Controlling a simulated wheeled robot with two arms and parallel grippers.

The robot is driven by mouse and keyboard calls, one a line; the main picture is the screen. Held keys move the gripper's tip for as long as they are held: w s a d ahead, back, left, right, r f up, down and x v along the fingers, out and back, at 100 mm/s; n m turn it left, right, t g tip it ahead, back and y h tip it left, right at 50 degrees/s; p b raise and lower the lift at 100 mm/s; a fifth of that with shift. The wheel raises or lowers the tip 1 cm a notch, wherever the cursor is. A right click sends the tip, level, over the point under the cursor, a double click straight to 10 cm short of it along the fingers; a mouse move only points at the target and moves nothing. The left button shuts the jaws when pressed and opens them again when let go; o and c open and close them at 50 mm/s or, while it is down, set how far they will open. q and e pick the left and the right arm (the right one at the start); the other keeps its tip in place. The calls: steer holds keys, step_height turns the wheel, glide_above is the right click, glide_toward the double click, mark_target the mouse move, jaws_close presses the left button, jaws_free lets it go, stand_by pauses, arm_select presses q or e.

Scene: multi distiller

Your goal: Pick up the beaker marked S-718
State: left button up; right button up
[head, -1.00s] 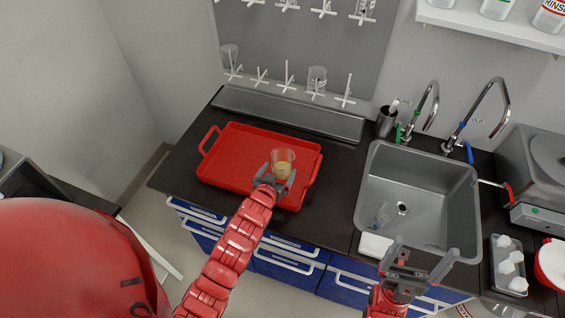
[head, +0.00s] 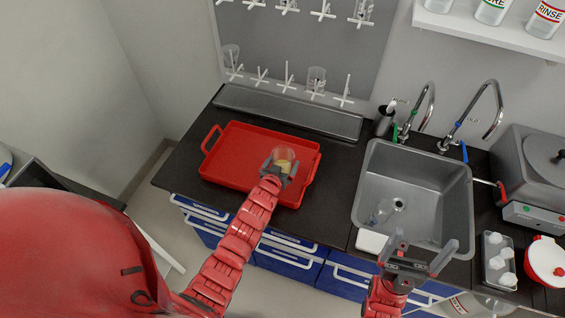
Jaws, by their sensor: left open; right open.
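A clear beaker (head: 284,155) with a little yellow liquid stands in the red tray (head: 225,172), near its right side. Any marking on it is too small to read. My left gripper (head: 281,162) is open at the beaker, with its fingers on either side of the near part of the glass; I cannot tell whether they touch it. My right gripper (head: 421,250) is open and empty in front of the sink's near edge. Another glass vessel (head: 381,212) lies in the sink (head: 365,185); its marking cannot be read.
A drying rack (head: 300,50) with pegs and several glass vessels hangs on the back wall. Two faucets (head: 481,112) rise behind the sink. A metal appliance (head: 530,165) and a grey holder with white bottles (head: 497,262) stand right. The left part of the tray is clear.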

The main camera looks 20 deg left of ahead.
arm_select(q)
steer(key=shift+c, duration=0.2)
steer(key=c, duration=1.3)
steer(key=shift+r, duration=0.15)
